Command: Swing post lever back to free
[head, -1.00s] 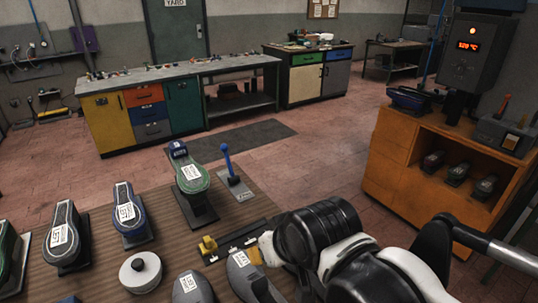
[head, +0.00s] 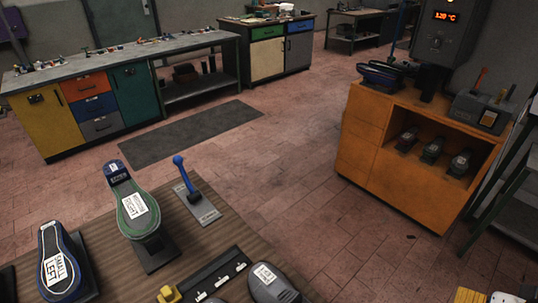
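The post lever is a blue-handled lever (head: 181,172) on a grey metal plate (head: 205,208) at the table's far edge. Its handle tilts up and to the left, with a round blue knob at the top. Just left of it, a green shoe form labelled RIGHT (head: 135,212) stands on a dark post base. The lettering on the lever plate is too small to read. My gripper is not in the head view.
A blue form labelled SMALL LEFT (head: 58,265) stands at the lower left. A dark rail (head: 208,277) with a yellow block (head: 169,293) and grey forms (head: 270,283) lie at the table's front. An orange cabinet (head: 405,165) stands right, beyond open floor.

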